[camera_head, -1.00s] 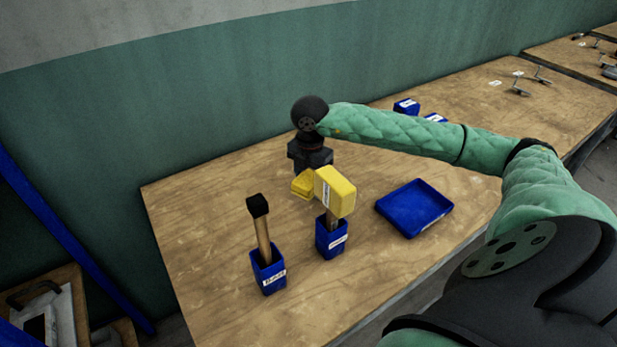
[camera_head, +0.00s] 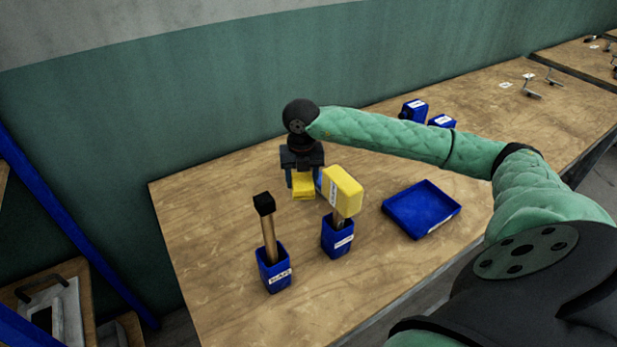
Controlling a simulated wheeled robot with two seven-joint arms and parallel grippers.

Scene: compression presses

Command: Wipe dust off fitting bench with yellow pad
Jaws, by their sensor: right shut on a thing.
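My right gripper (camera_head: 302,172) points down over the wooden fitting bench (camera_head: 215,240), near its back edge. It is shut on a yellow pad (camera_head: 303,186), which is low, at or just above the bench top; I cannot tell whether it touches. A larger yellow block (camera_head: 343,187) on a handle stands upright in a blue holder (camera_head: 338,238), to the right and nearer than the gripper. The bench top shows pale, blotchy patches. My left gripper is not in view.
A black-tipped wooden handle (camera_head: 268,228) stands in a labelled blue holder (camera_head: 274,272) at the front left. An empty blue tray (camera_head: 421,209) lies at the right. Small blue bins (camera_head: 441,121) stand farther back. The bench's left part is clear.

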